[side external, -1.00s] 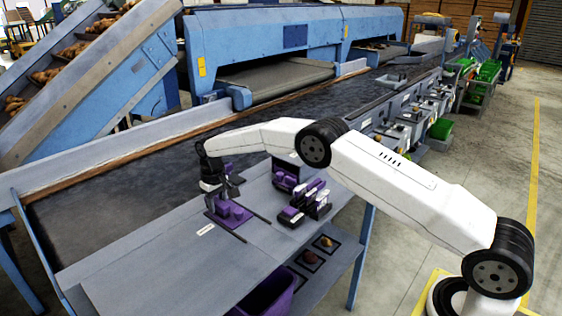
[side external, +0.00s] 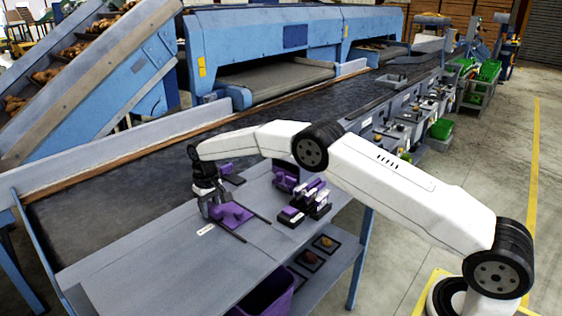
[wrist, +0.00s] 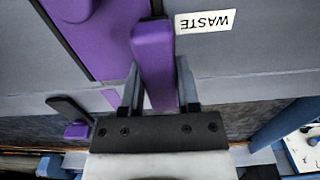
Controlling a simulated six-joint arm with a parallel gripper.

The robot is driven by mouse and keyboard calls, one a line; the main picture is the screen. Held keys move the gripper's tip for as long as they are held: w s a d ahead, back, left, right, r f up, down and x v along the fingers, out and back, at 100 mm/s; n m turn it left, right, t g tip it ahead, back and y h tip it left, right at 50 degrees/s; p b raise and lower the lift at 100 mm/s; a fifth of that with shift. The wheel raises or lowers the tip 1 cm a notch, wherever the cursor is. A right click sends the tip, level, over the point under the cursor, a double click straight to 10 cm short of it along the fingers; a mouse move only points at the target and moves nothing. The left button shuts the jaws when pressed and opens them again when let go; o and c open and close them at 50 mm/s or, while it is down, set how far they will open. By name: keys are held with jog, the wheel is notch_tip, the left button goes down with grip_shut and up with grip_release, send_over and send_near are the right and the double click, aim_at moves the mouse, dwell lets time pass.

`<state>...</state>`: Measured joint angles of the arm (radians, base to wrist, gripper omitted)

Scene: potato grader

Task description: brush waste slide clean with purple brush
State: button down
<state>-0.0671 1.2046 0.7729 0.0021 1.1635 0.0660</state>
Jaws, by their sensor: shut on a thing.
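My gripper (side external: 210,205) is low over the grey table, at the left edge of the purple waste slide (side external: 236,215). In the wrist view my gripper (wrist: 158,95) is shut on the purple brush (wrist: 153,55), seen as a rounded purple bar between the two fingers. The brush lies across the right side of the purple slide surface (wrist: 108,45), beside the white WASTE label (wrist: 205,21). The brush's underside is hidden, so I cannot tell whether it touches the slide. No dirt can be made out on the slide's visible part.
A purple block on a dark plate (side external: 229,172) stands behind the slide. Several purple and black pieces (side external: 305,201) stand to its right. The dark conveyor belt (side external: 110,185) runs behind the table. A purple bin (side external: 268,293) is below. The table's front left is clear.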

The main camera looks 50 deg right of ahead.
aim_at(235, 203)
jog(key=shift+s+d+f, duration=0.1)
jog(key=shift+d, duration=2.1)
jog(key=shift+d+f, duration=0.1)
jog(key=shift+d, duration=2.1)
jog(key=shift+a, duration=0.1)
jog(key=shift+a, duration=4.35)
jog(key=shift+d, duration=4.4)
jog(key=shift+a+r, duration=0.1)
jog(key=shift+a, duration=0.05)
jog(key=shift+a, duration=4.25)
